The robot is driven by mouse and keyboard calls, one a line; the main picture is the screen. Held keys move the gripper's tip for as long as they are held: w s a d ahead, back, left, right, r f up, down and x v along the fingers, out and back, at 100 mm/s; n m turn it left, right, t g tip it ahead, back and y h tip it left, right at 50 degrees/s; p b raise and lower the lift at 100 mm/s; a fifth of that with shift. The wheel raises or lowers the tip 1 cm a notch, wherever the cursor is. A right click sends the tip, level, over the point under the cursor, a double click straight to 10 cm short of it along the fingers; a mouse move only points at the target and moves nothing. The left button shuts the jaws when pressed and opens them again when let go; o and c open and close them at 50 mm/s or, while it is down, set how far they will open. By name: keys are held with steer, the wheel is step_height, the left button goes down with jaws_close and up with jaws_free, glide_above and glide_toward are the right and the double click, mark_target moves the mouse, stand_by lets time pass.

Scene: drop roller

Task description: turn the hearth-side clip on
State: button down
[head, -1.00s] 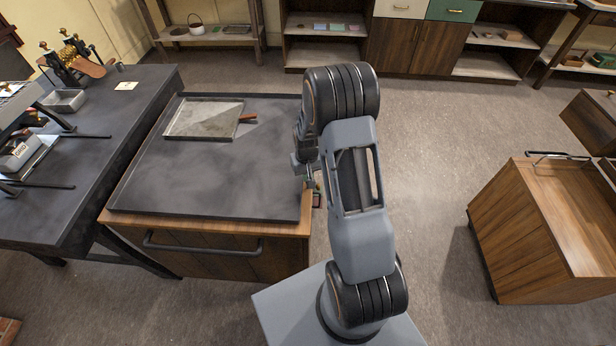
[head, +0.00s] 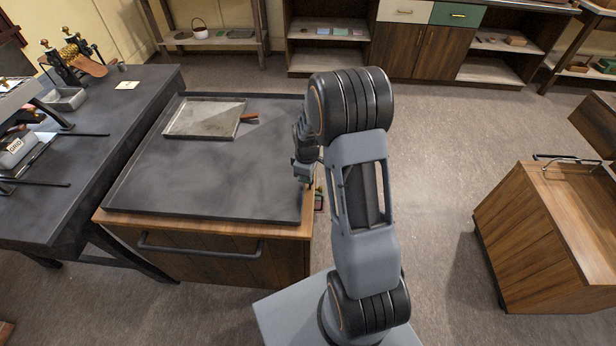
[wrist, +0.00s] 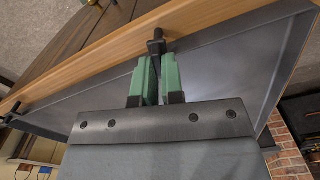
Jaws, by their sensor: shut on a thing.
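My gripper (wrist: 157,78) has green fingers and is shut on a small dark clip (wrist: 157,46) at the wooden edge of the tray-topped cabinet. The clip's upper end sticks out past the fingertips; its lower part is hidden between them. A second dark clip (wrist: 14,110) shows along the same edge at the far left of the wrist view. In the head view my gripper (head: 310,178) is at the cabinet's right edge, partly behind my own arm, and the held clip cannot be made out there.
The cabinet's dark metal top (head: 215,180) carries a shallow tray (head: 203,118) and a red-handled tool (head: 250,116). A dark workbench (head: 115,105) stands close on the left. A wooden trolley (head: 545,245) stands to the right. Open floor lies between cabinet and trolley.

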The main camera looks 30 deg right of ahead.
steer(key=shift+s+a+n+b, duration=0.1)
steer(key=shift+n+b, duration=0.25)
steer(key=shift+n, duration=1.15)
steer(key=c, duration=1.2)
jaws_free()
steer(key=shift+c, duration=0.2)
steer(key=shift+r, duration=0.1)
step_height(320, 180, up, 14)
steer(key=shift+f, duration=0.2)
